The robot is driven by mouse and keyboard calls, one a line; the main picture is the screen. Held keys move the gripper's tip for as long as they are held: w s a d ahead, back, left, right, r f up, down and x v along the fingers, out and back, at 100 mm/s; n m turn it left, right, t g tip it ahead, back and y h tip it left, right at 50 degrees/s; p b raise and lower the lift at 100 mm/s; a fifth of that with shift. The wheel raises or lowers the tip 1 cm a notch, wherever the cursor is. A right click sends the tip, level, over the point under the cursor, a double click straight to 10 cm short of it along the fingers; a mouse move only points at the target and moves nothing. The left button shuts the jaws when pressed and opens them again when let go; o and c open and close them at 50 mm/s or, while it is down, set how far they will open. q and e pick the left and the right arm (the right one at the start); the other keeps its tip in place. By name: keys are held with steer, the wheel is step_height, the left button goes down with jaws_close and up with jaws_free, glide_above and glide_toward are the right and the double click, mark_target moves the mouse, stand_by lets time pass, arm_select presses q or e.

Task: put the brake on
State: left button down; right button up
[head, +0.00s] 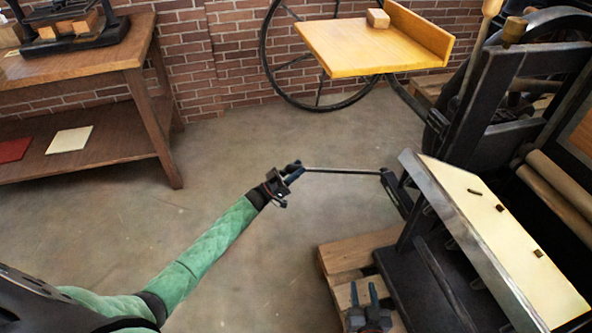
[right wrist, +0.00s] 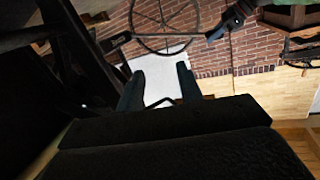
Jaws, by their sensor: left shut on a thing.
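A thin dark rod, which looks like the brake lever (head: 342,171), sticks out level to the left from a dark bracket (head: 393,188) on the press's side. My left gripper (head: 293,170) is shut on the rod's free left end. In the right wrist view the lever (right wrist: 168,37) runs between the bracket (right wrist: 118,40) and my left gripper (right wrist: 222,28). My right gripper (head: 364,295) is low at the bottom of the head view, beside the press frame. Its fingers are apart and empty, as the right wrist view also shows (right wrist: 160,85).
The dark press (head: 437,270) with a sloping cream-topped board (head: 500,230) fills the right side. It stands near a wooden pallet (head: 345,256). A yellow wooden shelf (head: 365,47) and a large wheel (head: 318,105) are behind. A wooden table (head: 95,62) stands left. The middle floor is clear.

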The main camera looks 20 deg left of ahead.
arm_select(q)
steer(key=shift+s+a+f+b, duration=0.1)
steer(key=shift+a+f+b, duration=0.15)
steer(key=shift+f+b, duration=0.45)
steer(key=shift+f, duration=0.15)
arm_select(e)
step_height(320, 180, up, 18)
steer(key=w+t+y, duration=0.1)
steer(key=t, duration=0.5)
steer(key=shift+d+t, duration=0.25)
steer(key=shift+t, duration=0.05)
arm_select(q)
steer(key=shift+s+f, duration=0.1)
steer(key=shift+f, duration=0.05)
arm_select(e)
steer(key=shift+r, duration=0.1)
arm_select(q)
steer(key=c, duration=1.3)
jaws_free()
steer(key=shift+o, duration=1.3)
steer(key=shift+a+f+t, duration=0.1)
steer(key=shift+a+t, duration=0.05)
steer(key=shift+t, duration=0.15)
steer(key=shift+r, duration=0.2)
arm_select(e)
steer(key=shift+a, duration=0.1)
